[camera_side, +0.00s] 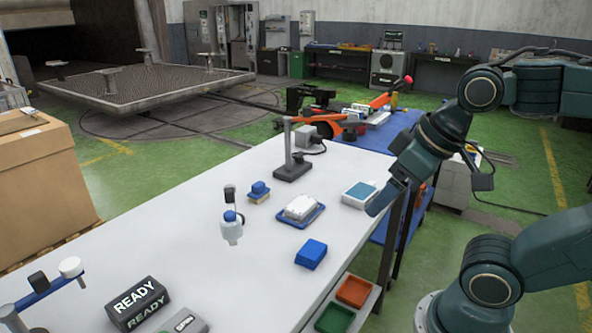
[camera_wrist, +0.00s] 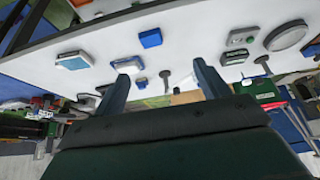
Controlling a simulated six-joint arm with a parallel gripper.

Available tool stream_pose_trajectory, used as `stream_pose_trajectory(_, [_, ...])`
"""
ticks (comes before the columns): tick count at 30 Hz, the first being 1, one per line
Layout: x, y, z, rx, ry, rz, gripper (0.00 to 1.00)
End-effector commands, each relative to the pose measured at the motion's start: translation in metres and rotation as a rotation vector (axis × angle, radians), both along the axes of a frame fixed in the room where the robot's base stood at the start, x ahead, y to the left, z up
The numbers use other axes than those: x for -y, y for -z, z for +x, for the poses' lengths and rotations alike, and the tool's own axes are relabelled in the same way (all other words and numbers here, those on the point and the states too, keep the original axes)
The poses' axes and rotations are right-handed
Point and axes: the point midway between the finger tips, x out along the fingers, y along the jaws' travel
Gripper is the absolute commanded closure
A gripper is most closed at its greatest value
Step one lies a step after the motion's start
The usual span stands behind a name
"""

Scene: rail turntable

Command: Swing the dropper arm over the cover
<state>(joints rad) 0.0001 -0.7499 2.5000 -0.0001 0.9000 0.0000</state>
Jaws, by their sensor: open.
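A swing arm that looks like the dropper arm (camera_side: 48,288) stands at the lower left of the side view. It is a blue bar with a black knob and a white round end, above the white table. I cannot tell for sure which thing is the cover; a white ridged block (camera_side: 301,207) sits on a blue tray (camera_side: 289,222) at mid-table. My gripper (camera_side: 378,205) is at the table's right edge, beside a white box with a blue top (camera_side: 361,194), far from the blue bar. In the wrist view its two fingers (camera_wrist: 163,73) are apart and empty.
The table's middle front is clear.

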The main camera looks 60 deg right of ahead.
Motion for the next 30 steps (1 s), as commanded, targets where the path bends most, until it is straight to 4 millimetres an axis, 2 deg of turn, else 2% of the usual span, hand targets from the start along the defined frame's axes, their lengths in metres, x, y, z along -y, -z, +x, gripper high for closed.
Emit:
stream_pose_trajectory(8, [0.000,0.000,0.000,0.000,0.000,0.000,0.26])
stream_pose_trajectory(13, [0.000,-0.002,0.002,-0.002,0.003,0.001,0.55])
stream_pose_trajectory(17, [0.000,-0.007,0.008,-0.013,0.015,0.008,0.56])
stream_pose_trajectory(23, [-0.001,-0.028,0.033,-0.050,0.064,0.033,0.56])
stream_pose_trajectory(30, [-0.002,-0.057,0.081,-0.115,0.155,0.074,0.56])
